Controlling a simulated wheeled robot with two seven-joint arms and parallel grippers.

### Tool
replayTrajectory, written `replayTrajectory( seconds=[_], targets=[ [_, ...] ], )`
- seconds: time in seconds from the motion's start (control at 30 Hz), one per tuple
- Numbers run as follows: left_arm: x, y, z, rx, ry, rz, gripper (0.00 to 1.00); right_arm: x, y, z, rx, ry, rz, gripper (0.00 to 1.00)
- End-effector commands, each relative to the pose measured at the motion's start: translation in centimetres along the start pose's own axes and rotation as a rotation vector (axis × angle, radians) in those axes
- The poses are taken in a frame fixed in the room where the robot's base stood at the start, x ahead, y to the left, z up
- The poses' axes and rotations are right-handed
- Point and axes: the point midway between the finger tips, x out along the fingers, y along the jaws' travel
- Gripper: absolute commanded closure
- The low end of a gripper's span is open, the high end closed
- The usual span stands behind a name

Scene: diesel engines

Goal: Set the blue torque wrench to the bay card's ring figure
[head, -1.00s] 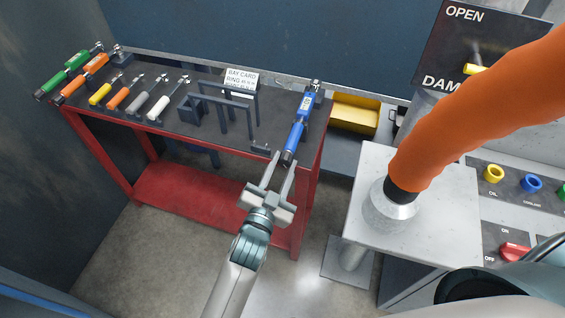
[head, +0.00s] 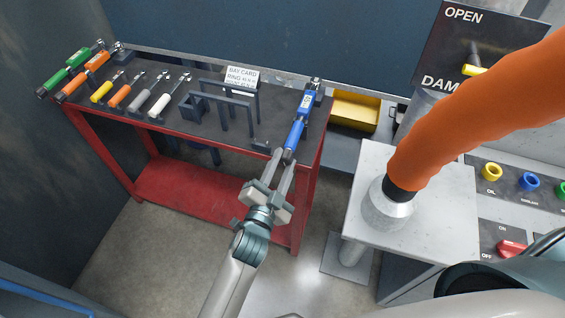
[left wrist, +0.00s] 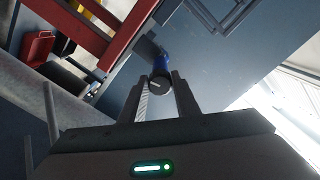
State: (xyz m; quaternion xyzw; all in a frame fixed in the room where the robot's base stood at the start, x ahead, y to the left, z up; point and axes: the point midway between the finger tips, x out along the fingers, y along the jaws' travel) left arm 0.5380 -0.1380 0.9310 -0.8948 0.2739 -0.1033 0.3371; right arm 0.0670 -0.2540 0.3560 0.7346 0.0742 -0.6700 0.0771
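The blue torque wrench (head: 297,130) lies at the right end of the red bench's dark top, its handle end toward me. My left gripper (head: 283,168) is open at that handle end, its two fingers pointing at it. In the left wrist view the wrench's round end (left wrist: 160,80) shows just beyond and between the fingertips (left wrist: 158,98); I cannot tell whether they touch it. The bay card (head: 241,80) stands at the back of the bench; its ring figure is too small to read. My right gripper is not in view.
Green (head: 68,68) and orange (head: 86,76) wrenches and several smaller ratchets lie on the left of the bench (head: 190,135). Dark frames (head: 222,110) stand mid-bench. A yellow bin (head: 355,110) is behind right. A grey pedestal with a large orange hose (head: 440,135) stands at the right.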

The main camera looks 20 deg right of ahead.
Motion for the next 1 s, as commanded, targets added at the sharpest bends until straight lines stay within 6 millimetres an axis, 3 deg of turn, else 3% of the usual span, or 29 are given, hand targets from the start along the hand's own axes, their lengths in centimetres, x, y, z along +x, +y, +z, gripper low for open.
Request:
replayTrajectory(
  seconds=[0.03, 0.1, 0.57, 0.77, 1.0],
  targets=[
    [0.0, 0.0, 0.0, -0.001, 0.0, 0.001, 0.62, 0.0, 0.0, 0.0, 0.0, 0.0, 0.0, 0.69],
    [0.0, 0.0, 0.0, -0.001, 0.0, 0.0, 0.53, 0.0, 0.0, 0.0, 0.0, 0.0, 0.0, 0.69],
    [-0.7, 0.0, 0.1, -0.001, 0.0, 0.0, 0.53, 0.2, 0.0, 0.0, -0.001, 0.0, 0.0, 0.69],
    [-2.9, 0.1, 0.2, 0.0, -0.001, 0.001, 0.53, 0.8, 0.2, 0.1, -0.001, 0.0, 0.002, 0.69],
    [-7.5, 0.3, 0.3, -0.001, -0.002, 0.002, 0.53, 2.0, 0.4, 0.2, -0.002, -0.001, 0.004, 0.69]
  ],
)
